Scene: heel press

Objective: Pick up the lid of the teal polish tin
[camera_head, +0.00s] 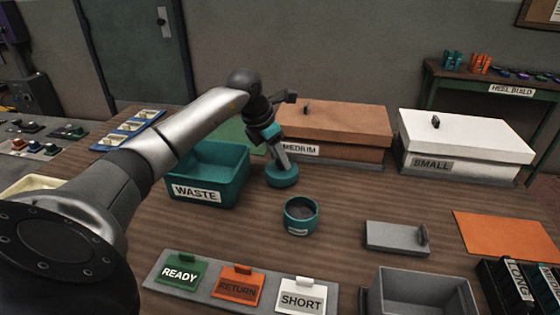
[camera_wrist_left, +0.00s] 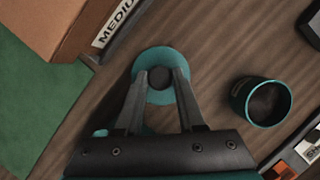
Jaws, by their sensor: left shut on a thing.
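The teal lid (camera_head: 282,180) is a round disc with a dark knob in its middle. My left gripper (camera_head: 281,160) points down at it, its fingers shut on the knob. In the left wrist view the lid (camera_wrist_left: 160,95) lies under the gripper (camera_wrist_left: 161,76), with a finger on each side of the knob. I cannot tell whether the lid touches the table. The teal polish tin (camera_head: 300,228) stands upright and open on the table, in front of the lid and apart from it. The tin's dark inside shows in the left wrist view (camera_wrist_left: 265,101). My right gripper is not in view.
The teal WASTE bin (camera_head: 236,190) stands just left of the lid. The MEDIUM box (camera_head: 340,122) is behind it, the SMALL box (camera_head: 470,135) further right. READY, RETURN and SHORT tags (camera_head: 236,288) lie in front. A grey block (camera_head: 392,237) is right of the tin.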

